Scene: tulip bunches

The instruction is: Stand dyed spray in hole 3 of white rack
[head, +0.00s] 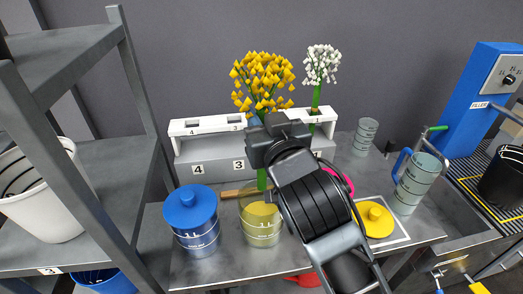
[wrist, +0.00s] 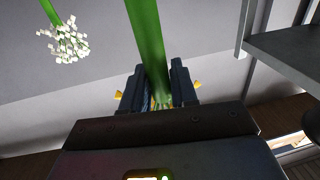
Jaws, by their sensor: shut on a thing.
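The dyed spray (head: 263,80) is a bunch of yellow flowers on a green stem, upright in the head view. My gripper (head: 262,145) is shut on its stem, which shows between the fingers (wrist: 155,85) in the wrist view. Below the gripper the stem hangs down at the mouth of a glass jar of yellow liquid (head: 262,222); I cannot tell whether its end is inside. The white rack (head: 205,160) stands behind, with labels 4, 3 and 1 readable. The slot labelled 3 (head: 234,121) is partly visible; my gripper and arm hide the rack's middle.
A white spray (head: 322,65) stands at the rack's right end. A blue lidded jar (head: 193,220) stands left of the yellow jar. A yellow lid (head: 376,218) lies at right. Glass cylinders (head: 365,137) stand beyond. A grey shelf (head: 130,90) rises close on the left.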

